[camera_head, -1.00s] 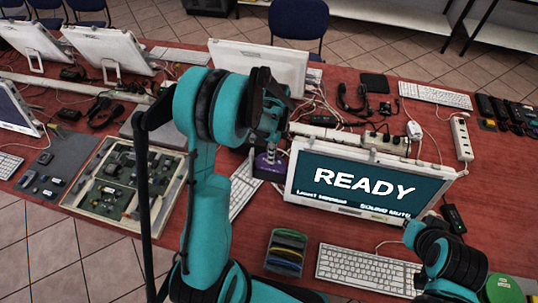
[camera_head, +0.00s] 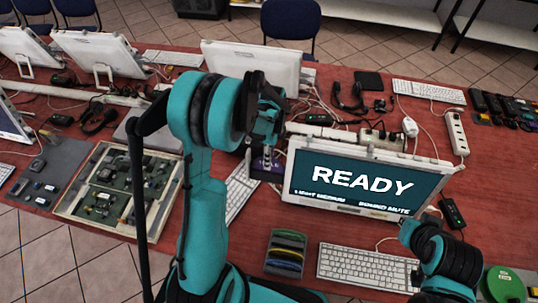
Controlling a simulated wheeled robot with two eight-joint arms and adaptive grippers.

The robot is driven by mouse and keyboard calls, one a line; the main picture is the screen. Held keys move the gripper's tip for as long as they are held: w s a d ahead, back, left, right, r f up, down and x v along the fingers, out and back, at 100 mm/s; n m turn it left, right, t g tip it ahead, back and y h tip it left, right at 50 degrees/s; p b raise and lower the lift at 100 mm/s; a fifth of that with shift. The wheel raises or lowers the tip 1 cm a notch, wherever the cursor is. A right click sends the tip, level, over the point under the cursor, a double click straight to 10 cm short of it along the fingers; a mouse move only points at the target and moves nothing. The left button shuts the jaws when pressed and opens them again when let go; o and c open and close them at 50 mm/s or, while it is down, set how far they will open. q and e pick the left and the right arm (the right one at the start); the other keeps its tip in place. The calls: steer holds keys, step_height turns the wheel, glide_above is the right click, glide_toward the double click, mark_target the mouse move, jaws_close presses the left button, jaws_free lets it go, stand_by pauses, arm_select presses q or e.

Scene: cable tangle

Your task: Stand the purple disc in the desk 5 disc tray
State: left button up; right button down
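My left gripper (camera_head: 266,140) is over the table, just left of the READY monitor, seen from behind my arm. A small purple object with a pale label (camera_head: 266,165) shows directly below it. I cannot tell whether this is the purple disc or whether the fingers touch it, as the fingertips are mostly hidden. A small dark disc tray (camera_head: 272,266) stands in front of the monitor, with green, yellow and blue discs upright in it. No purple disc is clear in it. My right arm shows at the lower right, but its gripper is not visible.
The READY monitor (camera_head: 362,182) stands right of my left gripper. A white keyboard (camera_head: 367,268) lies right of the tray, and another keyboard (camera_head: 239,190) lies left of the monitor. A circuit board tray (camera_head: 68,205) is at left. A green round object (camera_head: 505,284) lies at lower right.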

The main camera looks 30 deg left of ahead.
arm_select(q)
steer(key=v, duration=1.2)
steer(key=s+d+f+n+t+b, duration=0.1)
steer(key=s+d+n+t+b, duration=0.2)
steer(key=s+n, duration=0.4)
steer(key=s+d+f+n+t+b, duration=0.2)
steer(key=s+d+n+t+b, duration=0.2)
steer(key=s+n+t+b, duration=0.1)
steer(key=s+n+t, duration=0.1)
steer(key=s+n, duration=0.1)
steer(key=n, duration=0.1)
steer(key=shift+s+d+t+y+b, duration=0.3)
steer(key=shift+s, duration=0.1)
stand_by(0.6)
